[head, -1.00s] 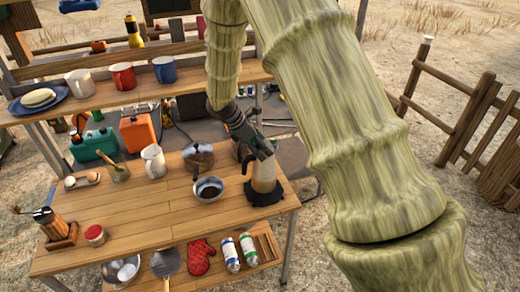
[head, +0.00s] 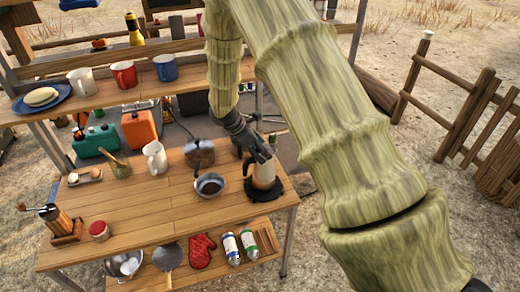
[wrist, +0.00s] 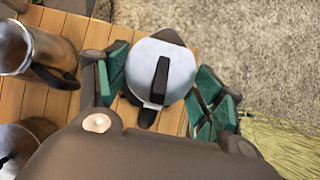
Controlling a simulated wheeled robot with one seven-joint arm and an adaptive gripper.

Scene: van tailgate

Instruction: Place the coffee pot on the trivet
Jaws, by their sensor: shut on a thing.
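The coffee pot (head: 263,174) is a pale, upright pot with a dark handle on its left, at the right end of the tabletop. My gripper (head: 261,155) reaches down over its top. In the wrist view, green-padded fingers lie on both sides of the pot's round, pale lid (wrist: 180,72), which has a dark knob; the gripper is shut on the pot. Whether the pot's base touches the trivet is hard to tell.
A saucepan (head: 210,185) stands close left of the coffee pot, with a metal kettle (head: 200,153) behind it. A pale pitcher (head: 155,159) stands farther left. A shelf (head: 100,93) with mugs runs along the back. The front middle of the tabletop is clear.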

